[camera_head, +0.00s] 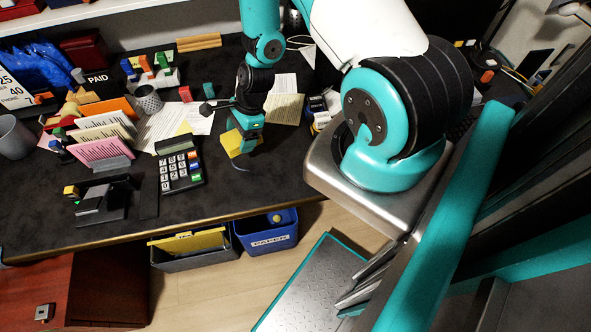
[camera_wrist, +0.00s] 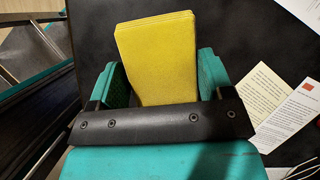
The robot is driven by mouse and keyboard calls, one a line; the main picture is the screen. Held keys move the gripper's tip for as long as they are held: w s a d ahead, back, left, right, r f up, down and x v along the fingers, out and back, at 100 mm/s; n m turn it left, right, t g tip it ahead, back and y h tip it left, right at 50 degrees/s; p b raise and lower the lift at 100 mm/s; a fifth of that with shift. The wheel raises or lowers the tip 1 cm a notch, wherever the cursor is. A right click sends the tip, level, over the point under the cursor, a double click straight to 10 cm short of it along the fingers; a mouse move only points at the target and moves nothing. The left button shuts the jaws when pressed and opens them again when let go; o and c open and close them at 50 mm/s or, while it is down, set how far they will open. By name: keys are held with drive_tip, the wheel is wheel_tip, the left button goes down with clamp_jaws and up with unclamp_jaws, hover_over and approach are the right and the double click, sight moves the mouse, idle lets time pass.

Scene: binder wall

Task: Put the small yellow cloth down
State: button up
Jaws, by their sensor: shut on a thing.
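The small yellow cloth (camera_wrist: 158,55) is a folded yellow rectangle between the two teal fingers of my gripper (camera_wrist: 160,85) in the wrist view. My gripper is shut on it. In the head view the cloth (camera_head: 233,146) shows at the lower tip of my gripper (camera_head: 243,140), just right of the calculator, over the dark desk (camera_head: 290,165). I cannot tell whether the cloth touches the desk. Part of it is hidden behind the gripper.
A calculator (camera_head: 180,170) lies left of my gripper. Paper sheets (camera_head: 283,107) lie behind it. A pink card (camera_head: 103,149) stands in a sorter farther left. A blue paper bin (camera_head: 268,237) stands below the desk's front edge. The desk right of the gripper has bare room.

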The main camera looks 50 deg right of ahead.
drive_tip(key=s+d+r+m+t+p, duration=0.1)
drive_tip(key=s+d+r+m+p, duration=0.1)
drive_tip(key=s+r+p, duration=0.55)
drive_tip(key=s+d+r+m+p, duration=0.2)
drive_tip(key=s+d+r+p, duration=0.15)
drive_tip(key=s, duration=0.75)
drive_tip(key=shift+h, duration=0.5)
drive_tip(key=f, duration=1.3)
drive_tip(key=a+f, duration=0.1)
drive_tip(key=f, duration=0.5)
drive_tip(key=shift+w+f, duration=0.2)
drive_tip(key=shift+f+b, duration=0.2)
drive_tip(key=shift+b, duration=0.25)
drive_tip(key=o, duration=1)
drive_tip(key=shift+d, duration=0.1)
drive_tip(key=shift+c, duration=0.2)
drive_tip(key=shift+r, duration=0.1)
